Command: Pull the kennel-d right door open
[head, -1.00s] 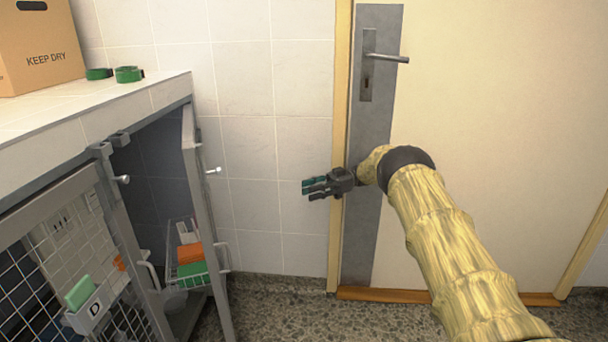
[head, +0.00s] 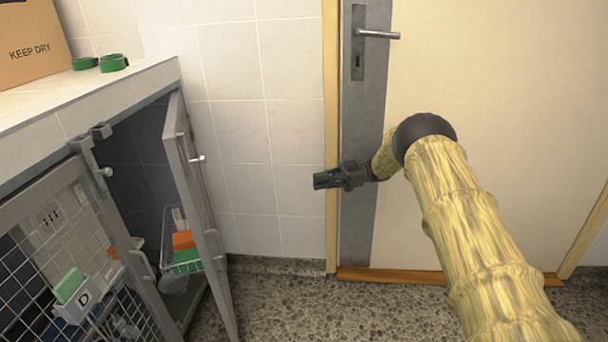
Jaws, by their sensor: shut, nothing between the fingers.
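The kennel-d right door (head: 198,215) is a grey-framed door that stands ajar, swung out from the kennel front, with its handle and latch knob (head: 198,159) on it. The kennel-d left door (head: 38,225) is a barred grey door in line with the front and carries a holder marked D (head: 82,303). My gripper (head: 318,181) is shut and empty. It points left, well to the right of the open door and apart from it, with the tile wall and the room door's grey plate behind it.
Inside the opening a wire basket (head: 184,266) holds orange and green items. A counter (head: 125,93) above carries a cardboard box (head: 30,43) and green rolled bands (head: 113,63). A room door with a lever handle (head: 378,35) is behind my arm. The speckled floor between is clear.

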